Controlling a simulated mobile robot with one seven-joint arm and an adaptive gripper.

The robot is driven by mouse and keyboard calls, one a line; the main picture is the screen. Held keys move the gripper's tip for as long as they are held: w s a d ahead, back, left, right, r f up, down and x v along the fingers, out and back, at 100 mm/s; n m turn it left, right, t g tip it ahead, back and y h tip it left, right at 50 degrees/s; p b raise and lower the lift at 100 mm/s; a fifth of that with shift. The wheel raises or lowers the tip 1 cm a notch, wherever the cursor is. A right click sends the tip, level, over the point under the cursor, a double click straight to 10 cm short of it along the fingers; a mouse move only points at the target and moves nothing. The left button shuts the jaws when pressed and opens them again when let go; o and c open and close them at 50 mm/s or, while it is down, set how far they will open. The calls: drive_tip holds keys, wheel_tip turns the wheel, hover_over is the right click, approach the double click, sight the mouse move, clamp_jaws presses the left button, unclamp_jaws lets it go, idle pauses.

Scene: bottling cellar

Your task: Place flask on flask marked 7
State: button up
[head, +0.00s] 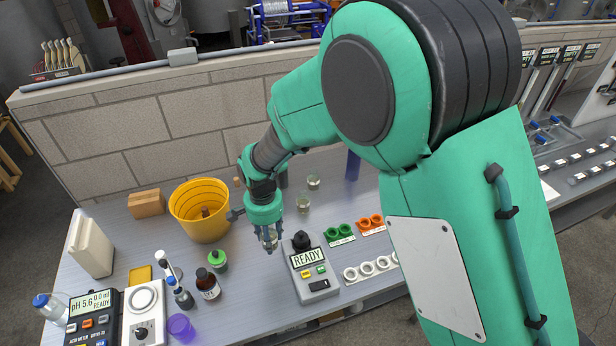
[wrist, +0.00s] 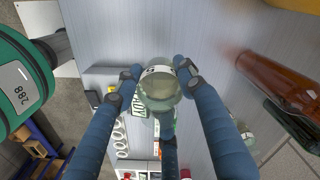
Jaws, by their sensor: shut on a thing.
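My gripper (head: 268,245) is over the bench in the middle of the head view, just left of the READY device. In the wrist view my gripper (wrist: 160,82) has its blue fingers closed around a clear, round glass flask (wrist: 160,92). A small dark mark shows on this flask, too small to read. Two small clear flasks stand on the bench behind and right of my gripper: a nearer flask (head: 303,204) and a farther flask (head: 313,183). I cannot read a 7 on either one.
The READY device (head: 314,277) stands close to the right of my gripper. A yellow bucket (head: 199,212), a green-capped bottle (head: 217,261) and a brown bottle (head: 207,285) stand left.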

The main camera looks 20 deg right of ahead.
drive_tip(key=w+d+r+m+p, duration=0.1)
drive_tip(key=w+d+m+p, duration=0.1)
drive_tip(key=w+d, duration=0.2)
drive_tip(key=w+d+r+m+p, duration=0.1)
drive_tip(key=w+d, duration=0.4)
drive_tip(key=d, duration=0.6)
drive_tip(key=w+d+r+m+p, duration=0.2)
drive_tip(key=w+d+m+p, duration=0.1)
drive_tip(key=d, duration=0.5)
drive_tip(key=shift+w+m+p, duration=0.4)
drive_tip(key=shift+w+p, duration=0.4)
drive_tip(key=shift+p, duration=0.3)
approach(313, 180)
drive_tip(key=shift+w+d+r, duration=0.25)
drive_tip(key=shift+w, duration=0.25)
drive_tip(key=shift+w+d+r, duration=0.25)
drive_tip(key=shift+w, duration=0.25)
drive_tip(key=shift+f, duration=0.1)
drive_tip(key=shift+f, duration=1.65)
drive_tip(key=shift+f+b, duration=0.25)
drive_tip(key=shift+b, duration=0.1)
